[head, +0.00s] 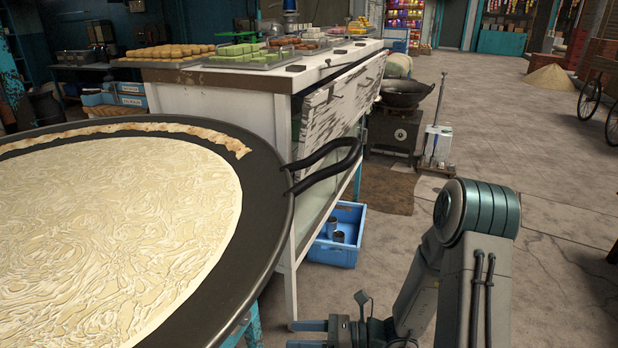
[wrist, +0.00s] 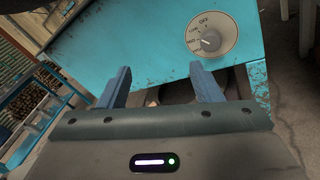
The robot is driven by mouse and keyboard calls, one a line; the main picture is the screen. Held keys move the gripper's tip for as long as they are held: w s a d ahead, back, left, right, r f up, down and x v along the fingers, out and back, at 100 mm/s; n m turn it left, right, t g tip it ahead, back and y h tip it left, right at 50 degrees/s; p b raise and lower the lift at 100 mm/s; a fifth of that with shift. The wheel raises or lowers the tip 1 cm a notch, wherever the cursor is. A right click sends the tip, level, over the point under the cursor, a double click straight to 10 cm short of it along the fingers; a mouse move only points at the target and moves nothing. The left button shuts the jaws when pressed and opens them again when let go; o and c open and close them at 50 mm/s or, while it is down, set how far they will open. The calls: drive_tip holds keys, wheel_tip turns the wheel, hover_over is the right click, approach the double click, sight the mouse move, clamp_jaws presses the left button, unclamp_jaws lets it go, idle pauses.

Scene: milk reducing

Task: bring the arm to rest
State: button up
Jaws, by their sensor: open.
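My gripper (head: 303,335) is low at the bottom edge of the head view, below and to the right of the big pan. In the wrist view its two blue fingers (wrist: 160,78) are apart with nothing held between them. Ahead of them is a turquoise panel (wrist: 120,45) with a round dial (wrist: 213,34) at the upper right. The fingers look apart from the dial. The dial's labels include OFF and LOW; its exact setting is hard to read. The wide dark pan (head: 265,230) holds creamy, wrinkled milk (head: 110,235).
A black pan handle (head: 330,160) sticks out above my gripper. A white counter (head: 215,100) with sweets trays stands behind. A blue crate (head: 335,240) with metal cups sits on the floor. A stove with a wok (head: 405,95) is farther back. Floor at the right is open.

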drive_tip(key=s+d+r+n+g+h+p, duration=0.25)
drive_tip(key=s+r+n+h+p, duration=0.2)
drive_tip(key=r+n, duration=0.35)
drive_tip(key=s+d+r+n+g+h+p, duration=0.2)
drive_tip(key=s+r+n+g+h+p, duration=0.25)
drive_tip(key=r, duration=0.55)
drive_tip(key=s+d+r+n+t+h+p, duration=0.1)
drive_tip(key=d+r+n+t+h+p, duration=0.3)
drive_tip(key=r, duration=0.5)
drive_tip(key=d+r+n+t+h+p, duration=0.4)
drive_tip(key=d+r+n+p, duration=0.2)
drive_tip(key=d+r+n, duration=0.1)
wheel_tip(320, 180, up, 2)
drive_tip(key=shift+s+d+r+t, duration=0.15)
drive_tip(key=shift+s+d+t, duration=0.15)
drive_tip(key=shift+s+d, duration=0.15)
